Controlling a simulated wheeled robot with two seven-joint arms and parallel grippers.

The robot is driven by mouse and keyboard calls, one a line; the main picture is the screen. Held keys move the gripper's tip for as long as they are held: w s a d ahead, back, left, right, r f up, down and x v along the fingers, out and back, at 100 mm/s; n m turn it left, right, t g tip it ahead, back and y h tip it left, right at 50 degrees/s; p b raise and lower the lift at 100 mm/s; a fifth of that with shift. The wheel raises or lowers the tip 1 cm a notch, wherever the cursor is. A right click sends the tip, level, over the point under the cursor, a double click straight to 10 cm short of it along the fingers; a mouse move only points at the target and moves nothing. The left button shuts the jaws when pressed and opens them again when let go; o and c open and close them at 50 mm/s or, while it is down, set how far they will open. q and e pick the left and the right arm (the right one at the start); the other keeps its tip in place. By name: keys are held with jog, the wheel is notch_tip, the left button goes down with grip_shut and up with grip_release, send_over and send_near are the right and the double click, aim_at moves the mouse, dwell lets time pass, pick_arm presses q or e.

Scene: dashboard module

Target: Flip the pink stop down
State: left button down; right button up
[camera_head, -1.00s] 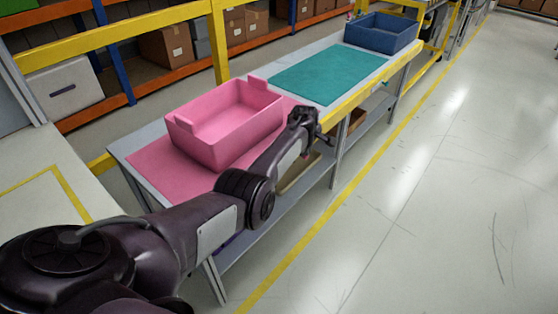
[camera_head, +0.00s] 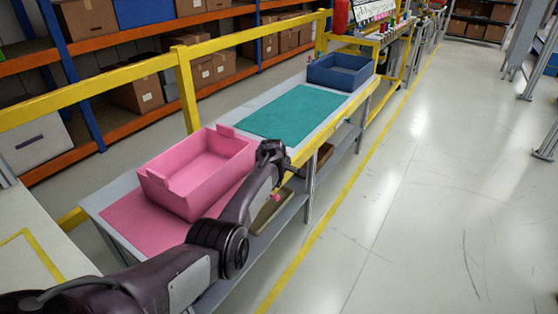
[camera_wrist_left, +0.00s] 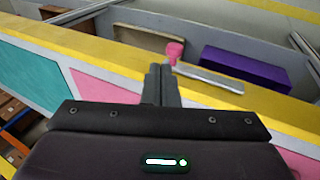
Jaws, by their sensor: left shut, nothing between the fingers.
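The pink stop is a small pink knob (camera_wrist_left: 174,51) beside a flat grey metal bar (camera_wrist_left: 208,78) at the yellow table edge in the left wrist view. In the head view a small pink spot (camera_head: 276,197) shows below my left gripper, by the front edge. My left gripper (camera_head: 288,170) is at the table's front edge, beside the pink bin. In the left wrist view its fingers (camera_wrist_left: 161,72) are shut and empty. Their tips appear just left of and below the pink knob; I cannot tell whether they touch it. My right gripper is not in view.
A pink bin (camera_head: 186,202) stands on a pink mat (camera_head: 128,222). A teal mat (camera_head: 290,112) and a blue bin (camera_head: 318,74) lie farther along the table. A purple block (camera_wrist_left: 245,68) shows beyond the yellow edge (camera_wrist_left: 100,50). The floor at right is clear.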

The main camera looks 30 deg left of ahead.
pick_arm(q)
jog(key=w+v, duration=0.1)
jog(key=v, duration=0.6)
jog(key=shift+w+r+p, duration=0.2)
jog(key=shift+r+p, duration=0.15)
jog(key=shift+r, duration=0.35)
jog(key=shift+d, duration=0.1)
